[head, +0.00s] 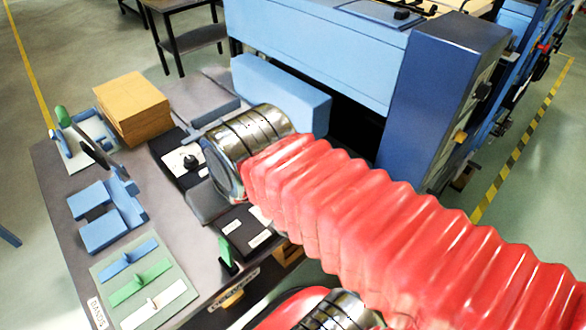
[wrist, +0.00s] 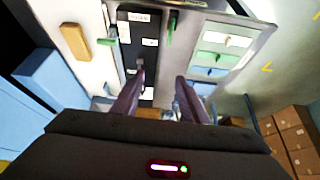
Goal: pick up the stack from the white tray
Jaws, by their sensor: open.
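The stack (head: 133,106) is a squared brown block of kraft sheets at the upper left of the table in the head view. I cannot tell how far the tray runs under the stack. My gripper (wrist: 160,80) is open in the wrist view, with two dark fingers apart and nothing held between them. It points over the black tray (wrist: 138,58). I cannot make out the stack clearly in the wrist view. In the head view my arm end hangs right of the stack, clear of it, and hides much of the gripper.
Blue blocks (head: 102,231) and a green mat (head: 153,298) with coloured strips lie at the table's front left. A green upright piece (head: 226,252) stands near the black tray. A big blue machine (head: 431,93) stands at the right. Brown cartons (wrist: 290,138) show in the wrist view.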

